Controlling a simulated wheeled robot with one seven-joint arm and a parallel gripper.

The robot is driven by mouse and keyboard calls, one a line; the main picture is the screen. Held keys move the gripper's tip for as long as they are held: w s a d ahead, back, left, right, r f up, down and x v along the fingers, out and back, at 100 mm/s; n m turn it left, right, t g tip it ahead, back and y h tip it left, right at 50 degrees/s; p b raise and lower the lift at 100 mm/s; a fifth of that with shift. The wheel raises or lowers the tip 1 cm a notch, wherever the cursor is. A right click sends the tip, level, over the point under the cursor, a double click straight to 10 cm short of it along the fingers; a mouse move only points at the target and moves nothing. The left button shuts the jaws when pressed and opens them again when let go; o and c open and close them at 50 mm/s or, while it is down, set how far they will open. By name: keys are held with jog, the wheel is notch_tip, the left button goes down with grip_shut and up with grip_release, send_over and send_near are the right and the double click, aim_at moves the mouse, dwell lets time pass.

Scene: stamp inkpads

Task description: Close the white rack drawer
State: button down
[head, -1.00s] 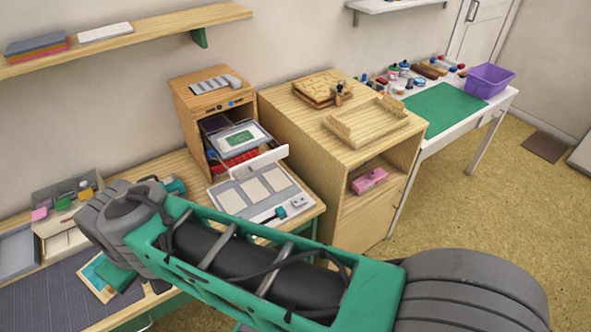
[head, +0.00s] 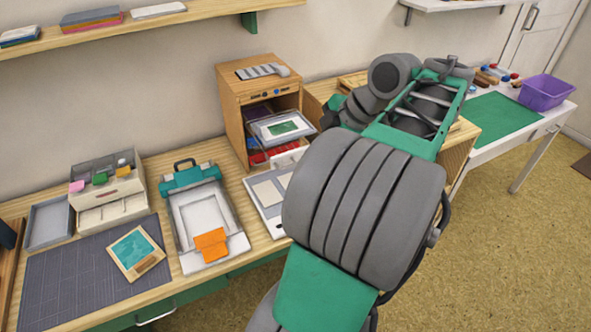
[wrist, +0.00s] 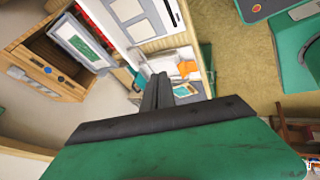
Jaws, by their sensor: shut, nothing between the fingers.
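The wooden rack cabinet (head: 233,95) stands on the bench, and it also shows tilted at the left of the wrist view (wrist: 25,75). Its low white drawer (head: 288,157) stands out from the cabinet front, with red contents visible inside. My arm covers the drawer's right part. Above it, a grey-edged tray with a green-patterned white frame (head: 283,130) sticks out too. In the wrist view this framed tray (wrist: 80,43) is left of my gripper. My gripper (wrist: 158,78) is shut and empty, apart from the drawer. Its fingertips are hidden in the head view.
White card panels on a board (head: 268,190) lie below the drawer. A wooden cabinet (head: 458,150) is behind my arm, and a purple bin (head: 546,92) is at the far right.

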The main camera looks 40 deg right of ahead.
jog(key=w+d+b+x, duration=0.1)
jog(key=d+x, duration=0.1)
jog(key=x, duration=0.9)
jog(key=shift+w+d+n, duration=0.2)
jog(key=shift+w+n, duration=0.15)
jog(key=shift+n, duration=0.05)
